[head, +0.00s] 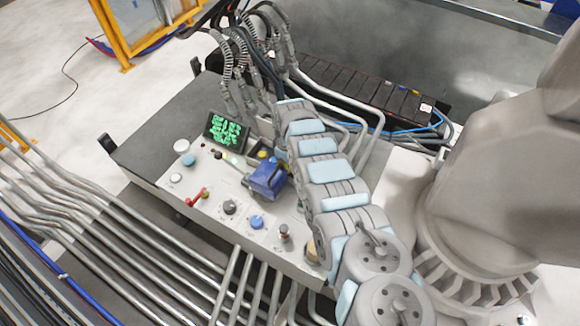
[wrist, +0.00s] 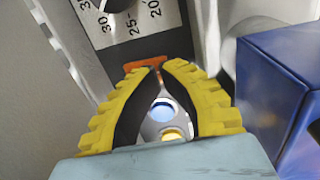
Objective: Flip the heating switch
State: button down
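In the wrist view my gripper (wrist: 159,68) has two yellow ribbed fingers with dark inner pads. Their tips come together, while a gap shows lower down between them. An orange piece (wrist: 136,67) lies right at the tips; I cannot tell whether they touch it or whether it is the heating switch. A dial plate (wrist: 133,20) marked 20, 25 and 30 is just beyond it. In the head view the control panel (head: 208,214) carries knobs, buttons and a red lever (head: 198,197). There my fingers are not clear.
A blue box (wrist: 270,75) stands close to the right of my gripper; it also shows in the head view (head: 268,178). A pale blue round light (wrist: 161,110) and a yellow one (wrist: 172,134) show between my fingers. A green screen (head: 224,130) stands at the panel's back. Pipes (head: 100,230) run alongside.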

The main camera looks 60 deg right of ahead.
jog(key=shift+f+b, duration=0.4)
jog(key=shift+f, duration=0.15)
jog(key=shift+r, duration=0.1)
dwell(0.3)
jog(key=shift+r+p, duration=3.5)
jog(key=shift+p, duration=0.4)
